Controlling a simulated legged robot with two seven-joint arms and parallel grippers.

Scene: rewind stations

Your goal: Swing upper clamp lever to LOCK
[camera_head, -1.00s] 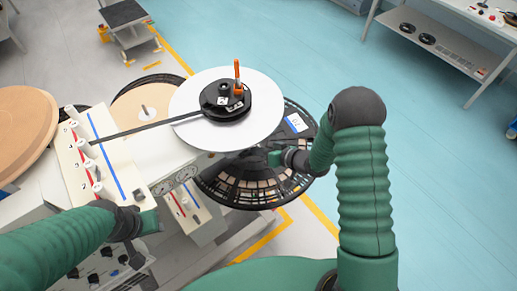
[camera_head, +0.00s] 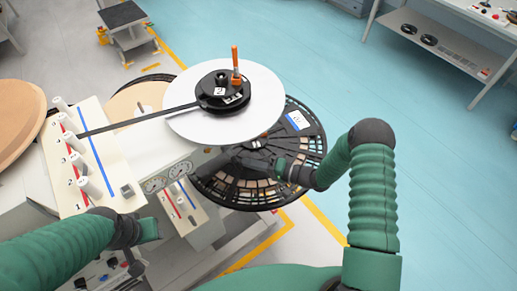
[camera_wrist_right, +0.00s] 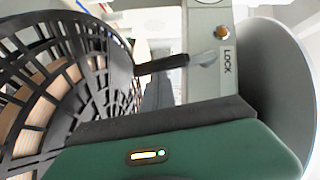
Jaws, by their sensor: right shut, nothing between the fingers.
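In the right wrist view, a lever with a black handle (camera_wrist_right: 162,64) and silver pivot end sits beside a LOCK label (camera_wrist_right: 228,66) on a grey plate. The handle points left, away from the label. My right gripper (camera_head: 255,161) is shut and empty, just below the white disc, in front of the black slotted reel. Its green and dark body fills the bottom of the wrist view, with the lever above; contact cannot be told. The lever is not distinguishable in the head view. My left gripper (camera_head: 146,230) is beside the roller panel; its jaw state is unclear.
The white disc (camera_head: 225,124) carries a black hub (camera_head: 226,92) with an upright orange handle (camera_head: 235,66). The black slotted reel (camera_head: 245,192) stands close below and behind my right gripper. A roller panel (camera_head: 100,150) is left. Open floor lies right.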

